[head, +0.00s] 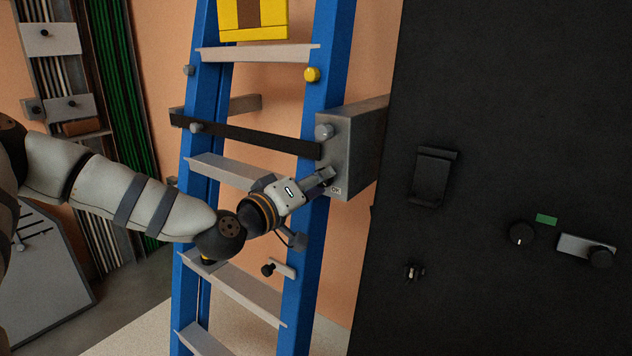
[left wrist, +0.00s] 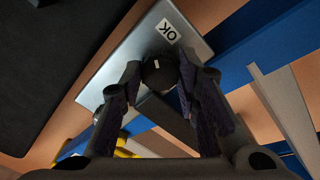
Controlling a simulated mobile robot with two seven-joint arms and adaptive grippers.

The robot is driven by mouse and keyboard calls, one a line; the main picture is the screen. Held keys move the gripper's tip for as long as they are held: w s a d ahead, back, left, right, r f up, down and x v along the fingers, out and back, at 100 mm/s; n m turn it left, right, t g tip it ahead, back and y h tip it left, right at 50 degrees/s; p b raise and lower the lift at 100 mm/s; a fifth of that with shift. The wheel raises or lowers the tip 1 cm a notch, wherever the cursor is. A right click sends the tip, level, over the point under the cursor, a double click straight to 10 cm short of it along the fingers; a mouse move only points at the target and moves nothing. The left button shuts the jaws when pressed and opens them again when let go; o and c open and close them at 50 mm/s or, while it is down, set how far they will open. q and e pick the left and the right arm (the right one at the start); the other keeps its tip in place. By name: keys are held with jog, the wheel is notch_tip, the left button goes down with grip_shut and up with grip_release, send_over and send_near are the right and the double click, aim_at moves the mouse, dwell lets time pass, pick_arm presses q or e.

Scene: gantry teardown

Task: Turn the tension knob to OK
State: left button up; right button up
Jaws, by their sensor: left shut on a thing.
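The tension knob (left wrist: 158,76) is black and round with a short white mark. It sits on a grey metal box (left wrist: 112,68), which also shows in the head view (head: 345,140) beside the ladder's right rail. A white OK label (left wrist: 168,31) is on the box near the knob, and shows small in the head view (head: 336,190). The white mark is on the knob's side toward the label. My left gripper (head: 325,177) is shut on the knob, one finger on each side, and hides most of it in the head view. My right gripper is out of view.
A blue ladder (head: 309,225) with grey rungs stands behind my left arm. A dark bar (head: 245,135) crosses it, and a yellow block (head: 252,20) is at its top. A large black panel (head: 480,100) with a knob (head: 521,234) and a handle (head: 433,177) fills the right.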

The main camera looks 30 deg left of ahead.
pick_arm(q)
jog(key=m, duration=0.5)
jog(key=shift+r, duration=0.1)
jog(key=shift+m, duration=0.3)
dwell(0.4)
jog(key=o, duration=1.2)
jog(key=shift+c, duration=0.2)
jog(key=shift+s, duration=0.1)
jog(key=s+a, duration=0.1)
jog(key=s, duration=1)
jog(key=shift+s, duration=0.4)
